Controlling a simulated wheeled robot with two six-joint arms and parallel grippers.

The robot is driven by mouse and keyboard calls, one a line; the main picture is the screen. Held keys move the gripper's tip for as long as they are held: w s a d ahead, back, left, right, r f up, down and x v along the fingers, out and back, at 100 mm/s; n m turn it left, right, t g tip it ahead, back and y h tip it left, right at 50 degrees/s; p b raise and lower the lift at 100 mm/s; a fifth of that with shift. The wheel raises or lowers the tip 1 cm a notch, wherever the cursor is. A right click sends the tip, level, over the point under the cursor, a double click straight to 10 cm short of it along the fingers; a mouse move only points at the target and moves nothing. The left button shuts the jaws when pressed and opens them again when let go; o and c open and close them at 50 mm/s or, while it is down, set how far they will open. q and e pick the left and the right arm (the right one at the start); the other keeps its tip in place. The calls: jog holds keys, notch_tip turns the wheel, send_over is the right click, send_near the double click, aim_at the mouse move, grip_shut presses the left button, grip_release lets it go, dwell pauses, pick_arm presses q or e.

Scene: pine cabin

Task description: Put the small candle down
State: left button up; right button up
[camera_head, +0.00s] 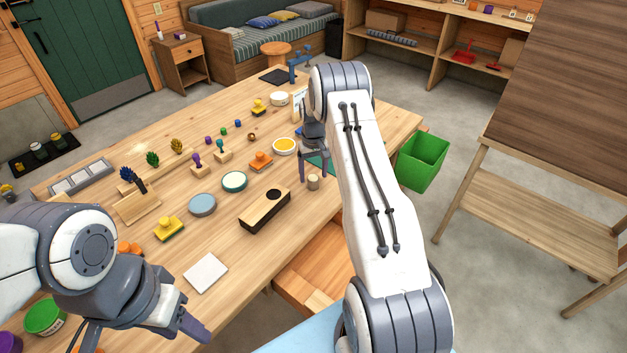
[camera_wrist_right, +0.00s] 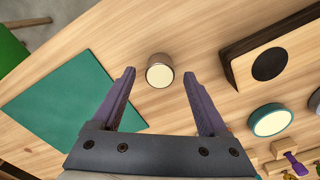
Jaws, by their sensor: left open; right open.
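The small candle (camera_head: 313,183) is a short brown cylinder with a pale top, standing upright on the wooden table near its front right edge. In the right wrist view the candle (camera_wrist_right: 159,72) stands just past and between the fingertips, with gaps on both sides. My right gripper (camera_head: 313,171) is open over it, pointing down; it also shows in the wrist view (camera_wrist_right: 157,76). My left gripper (camera_head: 188,318) is open and empty above the table's front left part, far from the candle.
A wooden block with a black disc (camera_head: 265,210) lies left of the candle. A green mat (camera_wrist_right: 65,105) lies on its other side. An open drawer (camera_head: 318,268) juts out below the table edge. A green bin (camera_head: 423,160) stands at the right. Stamps and round tins fill the table's middle.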

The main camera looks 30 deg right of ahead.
aim_at(313, 178)
notch_tip(313, 178, up, 8)
jog(key=b, duration=0.2)
jog(key=s+a+r+n, duration=0.2)
jog(key=s+a+r, duration=0.2)
jog(key=a, duration=0.5)
jog(key=s+a+r+n, duration=0.1)
jog(key=s+a+r, duration=0.25)
jog(key=a, duration=0.45)
jog(key=s+a+r+n, duration=0.2)
jog(key=s+a+r, duration=0.15)
jog(key=a, duration=0.55)
jog(key=s+a+n, duration=0.2)
jog(key=s+a, duration=0.1)
jog(key=s, duration=1)
jog(key=s+a+r+n+y, duration=0.1)
jog(key=s+a, duration=0.3)
jog(key=s, duration=0.8)
jog(key=shift+s+a+n, duration=0.25)
jog(key=shift+s+n, duration=0.15)
jog(key=shift+n, duration=0.5)
